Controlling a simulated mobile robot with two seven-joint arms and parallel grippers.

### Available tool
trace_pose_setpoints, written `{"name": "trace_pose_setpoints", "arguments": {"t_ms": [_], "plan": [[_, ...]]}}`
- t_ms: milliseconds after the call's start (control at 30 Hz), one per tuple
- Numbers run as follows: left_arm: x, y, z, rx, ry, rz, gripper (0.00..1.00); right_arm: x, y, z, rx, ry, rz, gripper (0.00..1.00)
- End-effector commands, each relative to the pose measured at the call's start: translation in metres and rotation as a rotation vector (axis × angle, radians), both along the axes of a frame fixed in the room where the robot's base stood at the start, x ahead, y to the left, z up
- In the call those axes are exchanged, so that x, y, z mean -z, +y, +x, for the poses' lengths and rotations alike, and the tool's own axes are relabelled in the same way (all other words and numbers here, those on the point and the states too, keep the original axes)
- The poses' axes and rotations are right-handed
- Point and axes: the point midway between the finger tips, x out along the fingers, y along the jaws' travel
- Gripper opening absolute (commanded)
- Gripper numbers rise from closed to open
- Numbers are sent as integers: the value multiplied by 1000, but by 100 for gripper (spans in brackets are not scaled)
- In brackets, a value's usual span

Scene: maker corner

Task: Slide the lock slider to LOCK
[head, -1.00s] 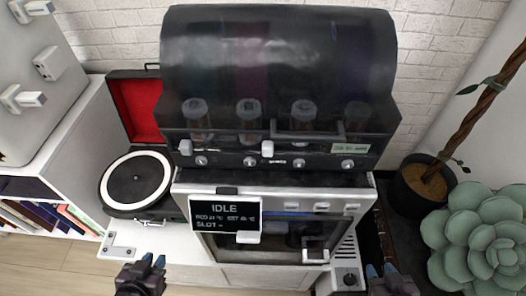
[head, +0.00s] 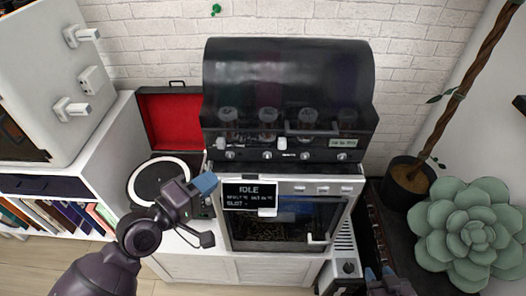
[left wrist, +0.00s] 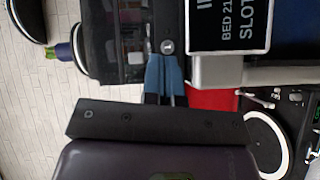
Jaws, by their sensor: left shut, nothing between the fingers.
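No slider labelled LOCK is readable. White tabs show on the machine: a left tab (head: 221,143) and a middle tab (head: 282,143) on the dark upper unit's front, and one tab (head: 267,212) below the black IDLE display (head: 248,194). I cannot tell which is the lock slider. My left gripper (head: 204,183) is shut and empty, just left of the display in the head view. In the left wrist view its blue fingers (left wrist: 165,78) are together, pointing at the machine front beside the display (left wrist: 228,27). My right gripper (head: 379,274) is low at the bottom edge, its jaw gap unclear.
A turntable (head: 158,182) with an open red-lined lid (head: 172,120) stands left of the machine. A white shelf with books (head: 60,214) is further left. A potted plant (head: 408,178) and a large succulent (head: 470,236) are on the right.

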Motion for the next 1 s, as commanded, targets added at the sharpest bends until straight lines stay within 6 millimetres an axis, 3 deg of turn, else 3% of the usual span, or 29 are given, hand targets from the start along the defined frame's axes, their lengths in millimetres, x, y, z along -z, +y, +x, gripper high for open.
{"name": "trace_pose_setpoints", "arguments": {"t_ms": [100, 233, 733, 1000], "plan": [[-21, -9, 1, 45, 43, -95, 0, -6, 0, 2, 0, -5, 0, 36], [-32, -15, 1, 73, 77, -157, 0, -6, 0, 1, 0, -1, 0, 36], [-34, -18, 3, 80, 89, -177, 0, -7, 0, 3, -1, -2, -1, 36], [-36, -43, 28, 80, 87, -178, 0, -18, 0, 5, -2, -12, -1, 36]]}}
